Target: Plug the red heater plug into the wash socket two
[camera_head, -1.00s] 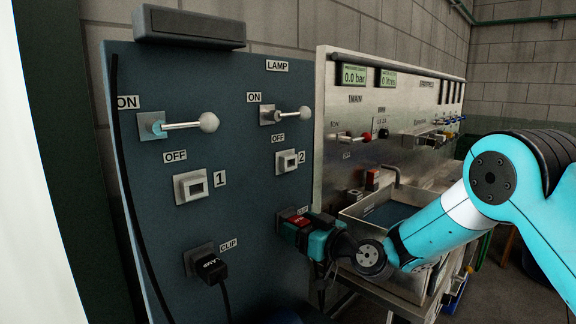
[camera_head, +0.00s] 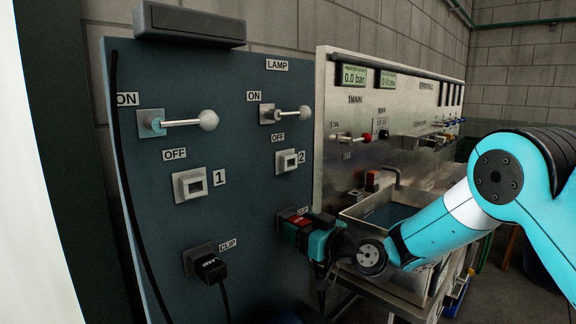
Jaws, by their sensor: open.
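The red heater plug (camera_head: 300,221) sits at the clip at the lower right of the blue-grey panel, below socket 2. My gripper (camera_head: 297,230) is at the red plug, its jaws open around or beside it; the fingertips are small and partly hidden. The wash socket two (camera_head: 288,161) is a pale square frame with a dark opening, marked 2, under the right lever. It looks empty. A similar socket (camera_head: 193,184) marked 1 is to its left and also looks empty.
A black lamp plug (camera_head: 210,268) with a hanging cable sits at the left clip. Two levers with round knobs (camera_head: 208,120) (camera_head: 305,112) stick out above the sockets. A steel bench with a basin (camera_head: 350,214) stands behind my arm. The panel face between socket 2 and the clip is clear.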

